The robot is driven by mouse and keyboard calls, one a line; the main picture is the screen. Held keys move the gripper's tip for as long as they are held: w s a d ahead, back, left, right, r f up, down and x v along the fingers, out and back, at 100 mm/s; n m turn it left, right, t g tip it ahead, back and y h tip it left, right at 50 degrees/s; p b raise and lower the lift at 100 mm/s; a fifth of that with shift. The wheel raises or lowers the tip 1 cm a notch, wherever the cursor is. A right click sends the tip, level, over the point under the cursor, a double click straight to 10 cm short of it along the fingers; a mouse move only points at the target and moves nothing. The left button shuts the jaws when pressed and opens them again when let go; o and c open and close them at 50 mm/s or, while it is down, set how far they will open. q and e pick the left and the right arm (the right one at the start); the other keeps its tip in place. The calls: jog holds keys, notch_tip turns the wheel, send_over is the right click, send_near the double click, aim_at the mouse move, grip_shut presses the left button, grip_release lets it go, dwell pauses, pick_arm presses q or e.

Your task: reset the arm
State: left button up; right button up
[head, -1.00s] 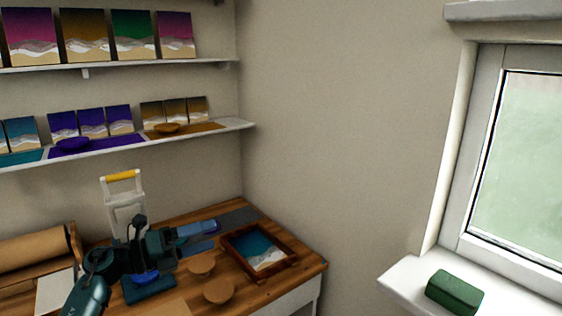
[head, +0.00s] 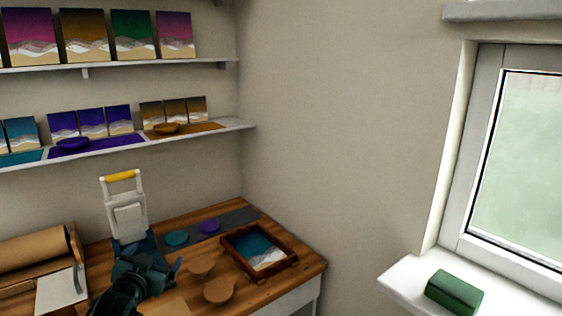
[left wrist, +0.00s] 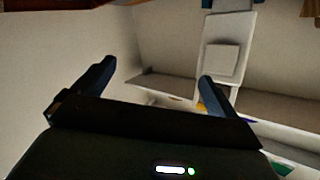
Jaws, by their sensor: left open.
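My left gripper (head: 150,264) is low at the left of the head view, over the wooden workbench (head: 303,268), in front of the white stand with a yellow handle (head: 126,212). Its jaws are apart with nothing visible between them. In the left wrist view the two dark blue fingers of the left gripper (left wrist: 157,75) stand wide apart, with the pale wall and the white stand (left wrist: 222,62) beyond. My right gripper is in neither view.
A framed wave picture (head: 262,250) lies on the bench. Two round wooden pieces (head: 219,291) are beside my gripper. A teal disc (head: 177,238) and a purple disc (head: 209,226) lie on a grey mat (head: 239,217). A paper roll (head: 35,248) is at left.

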pick_arm(q)
jog(key=shift+m+g+h, duration=0.3)
jog(key=shift+g+h, duration=0.3)
jog(key=s+d+f, duration=0.1)
jog(key=s+f, duration=0.1)
jog(key=s+d+f, duration=0.2)
jog(key=f, duration=0.1)
jog(key=s+d+f, duration=0.1)
jog(key=s+f, duration=0.1)
jog(key=shift+s+d+f, duration=0.3)
jog(key=shift+s+f, duration=0.05)
jog(key=s+d+f+g+h, duration=0.1)
jog(key=s+d+f, duration=0.2)
jog(key=s, duration=0.6)
jog(key=s+d+f+g+h, duration=0.1)
jog(key=s+d+f, duration=0.3)
jog(key=s, duration=0.5)
jog(key=s+d+f+g, duration=0.2)
jog(key=s+d, duration=0.3)
jog(key=s, duration=0.5)
jog(key=shift+d+f+n+h, duration=0.15)
jog(key=shift+f+n+h, duration=0.25)
jog(key=shift+f, duration=0.25)
